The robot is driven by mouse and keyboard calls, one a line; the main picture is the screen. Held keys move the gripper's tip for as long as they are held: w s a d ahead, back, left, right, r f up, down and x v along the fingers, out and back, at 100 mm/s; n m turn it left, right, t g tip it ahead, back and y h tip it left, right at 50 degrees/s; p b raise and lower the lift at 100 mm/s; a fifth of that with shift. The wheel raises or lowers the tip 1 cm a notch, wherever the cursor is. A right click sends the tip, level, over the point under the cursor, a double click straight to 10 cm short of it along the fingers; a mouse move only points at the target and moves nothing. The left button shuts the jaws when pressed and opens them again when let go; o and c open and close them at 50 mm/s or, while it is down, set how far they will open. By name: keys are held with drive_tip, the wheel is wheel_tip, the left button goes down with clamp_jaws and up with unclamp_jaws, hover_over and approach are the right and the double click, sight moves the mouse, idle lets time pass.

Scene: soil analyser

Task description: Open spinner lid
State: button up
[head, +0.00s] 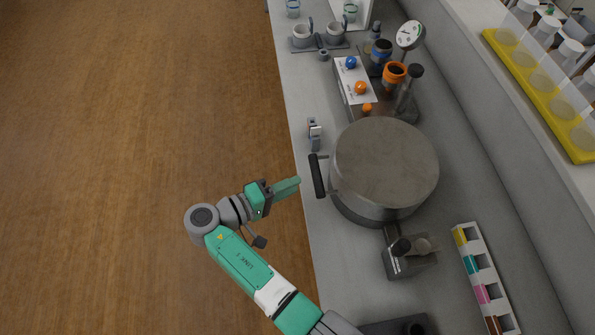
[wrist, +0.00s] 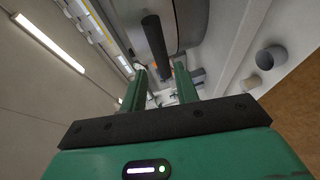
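The spinner (head: 350,203) is a large grey drum on the counter in the head view. Its flat round lid (head: 385,160) lies over the top. A black bar handle (head: 317,176) stands out from its left side. My gripper (head: 297,182) is just left of the handle, pointing at it, with a small gap visible in the head view. In the wrist view, my gripper (wrist: 160,78) has its two green fingers apart with nothing held. The dark handle (wrist: 155,45) shows beyond the fingertips, roughly in line with the space between them.
A small metal device (head: 314,133) sits at the counter edge above the handle. A dark grey unit with a small cup (head: 423,247) stands below the spinner. A white rack with coloured blocks (head: 480,280) is at lower right. The floor left of the counter is clear.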

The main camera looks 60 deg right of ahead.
sight(316, 175)
drive_tip(key=x, duration=0.8)
drive_tip(key=shift+s+d, duration=0.1)
drive_tip(key=shift+c, duration=0.2)
clamp_jaws()
